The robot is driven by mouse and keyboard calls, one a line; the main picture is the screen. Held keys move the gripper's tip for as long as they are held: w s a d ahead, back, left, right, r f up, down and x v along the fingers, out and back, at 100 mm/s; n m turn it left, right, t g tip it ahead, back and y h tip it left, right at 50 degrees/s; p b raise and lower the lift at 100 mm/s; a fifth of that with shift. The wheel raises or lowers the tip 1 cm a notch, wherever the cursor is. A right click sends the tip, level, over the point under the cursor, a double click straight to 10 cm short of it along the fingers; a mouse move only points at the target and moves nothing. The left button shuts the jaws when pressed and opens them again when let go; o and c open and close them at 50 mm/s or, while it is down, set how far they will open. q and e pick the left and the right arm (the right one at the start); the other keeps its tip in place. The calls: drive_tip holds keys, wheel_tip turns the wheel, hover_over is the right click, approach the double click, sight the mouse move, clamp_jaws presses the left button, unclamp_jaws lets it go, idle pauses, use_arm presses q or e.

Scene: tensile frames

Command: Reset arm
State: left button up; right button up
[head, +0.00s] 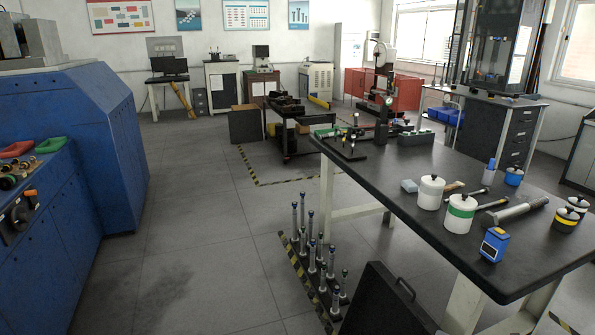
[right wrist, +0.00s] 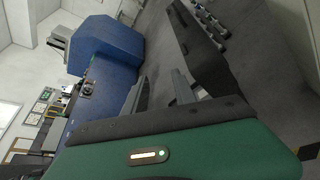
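My right gripper (right wrist: 160,88) shows in the right wrist view. Its two grey fingers stand apart with nothing between them, so it is open and empty. Its green housing with a small lit bar fills the bottom of that view. The wrist picture is turned on its side, with the floor and a blue machine beyond the fingers. Neither gripper nor arm shows in the head view. My left gripper is out of sight.
A black-topped table (head: 400,180) with jars (head: 430,192) and tools stands at right. A blue machine (head: 75,130) stands at left; it also shows in the right wrist view (right wrist: 107,44). Metal posts (head: 311,245) and a black case (head: 385,305) stand on the floor. The middle aisle is clear.

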drive_tip(key=a+n+g, duration=0.4)
drive_tip(key=a+n, duration=0.3)
drive_tip(key=a, duration=0.4)
drive_tip(key=s+a+n+g+h, duration=0.4)
drive_tip(key=s+a+n+g, duration=0.3)
drive_tip(key=s+a+n, duration=0.85)
drive_tip(key=s+d+r+n+t+h, duration=0.1)
drive_tip(key=s+r+n+h, duration=0.1)
drive_tip(key=s+r+n, duration=0.4)
drive_tip(key=s+r+n+h, duration=0.2)
drive_tip(key=s+n, duration=0.3)
drive_tip(key=n, duration=0.4)
use_arm(q)
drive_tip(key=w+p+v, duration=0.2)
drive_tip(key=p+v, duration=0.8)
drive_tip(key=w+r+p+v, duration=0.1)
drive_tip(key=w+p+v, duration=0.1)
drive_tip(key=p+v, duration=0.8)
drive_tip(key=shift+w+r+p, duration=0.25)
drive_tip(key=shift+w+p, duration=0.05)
drive_tip(key=shift+p, duration=0.2)
use_arm(e)
wheel_tip(320, 180, up, 21)
drive_tip(key=shift+s+d+f+n, duration=0.15)
drive_tip(key=shift+s+d+n, duration=0.1)
drive_tip(key=shift+n, duration=0.1)
